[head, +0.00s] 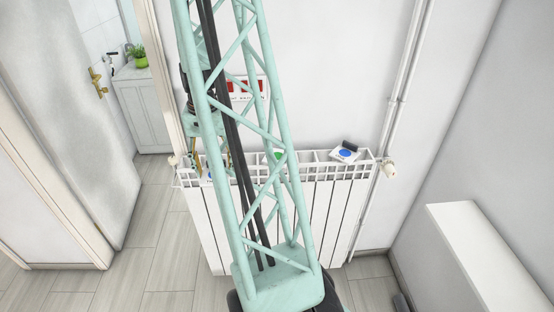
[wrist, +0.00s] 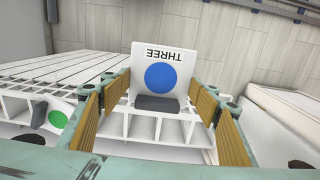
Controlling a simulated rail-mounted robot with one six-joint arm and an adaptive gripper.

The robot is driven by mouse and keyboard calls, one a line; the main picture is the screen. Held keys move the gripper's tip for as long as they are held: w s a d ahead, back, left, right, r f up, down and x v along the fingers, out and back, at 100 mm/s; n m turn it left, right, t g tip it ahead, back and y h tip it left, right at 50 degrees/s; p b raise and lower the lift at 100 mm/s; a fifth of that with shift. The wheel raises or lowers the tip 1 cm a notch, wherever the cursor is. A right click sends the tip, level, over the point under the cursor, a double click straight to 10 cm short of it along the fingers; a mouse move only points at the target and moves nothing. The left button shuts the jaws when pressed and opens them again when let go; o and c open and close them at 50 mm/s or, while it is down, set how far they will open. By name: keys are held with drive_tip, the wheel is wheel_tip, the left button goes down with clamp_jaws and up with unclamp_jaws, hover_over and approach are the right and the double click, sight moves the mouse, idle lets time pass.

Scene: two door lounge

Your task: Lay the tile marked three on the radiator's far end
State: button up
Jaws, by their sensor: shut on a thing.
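The tile marked three (wrist: 161,55) is white with a blue disc and a dark block at one edge, its lettering upside down in the wrist view. My gripper (wrist: 160,100) is shut on it, a tan-padded finger on each side. The tile is over the slatted top of the white radiator (wrist: 125,125); whether it touches cannot be told. In the head view my gripper (head: 211,165) is at the left end of the radiator (head: 335,210), partly hidden by my lattice arm. The tile there is a small white and blue patch.
Another tile with a blue disc (head: 346,153) lies near the radiator's right end. A green-disc tile (head: 277,156) lies mid-radiator, partly behind my arm; it also shows in the wrist view (wrist: 57,118). A red-marked sign (head: 245,86) is on the wall. A pipe (head: 392,105) stands right.

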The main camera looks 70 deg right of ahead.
drive_tip(key=w+d+f+p, duration=0.1)
drive_tip(key=w+d+p, duration=0.1)
drive_tip(key=w+d, duration=0.8)
drive_tip(key=shift+d+f, duration=0.2)
drive_tip(key=shift+d, duration=0.5)
drive_tip(key=shift+w+d+f+p, duration=0.15)
drive_tip(key=shift+d+f, duration=0.05)
drive_tip(key=shift+f, duration=0.7)
drive_tip(key=shift+w+d+f+p, duration=0.15)
drive_tip(key=shift+f, duration=0.75)
drive_tip(key=shift+f, duration=0.1)
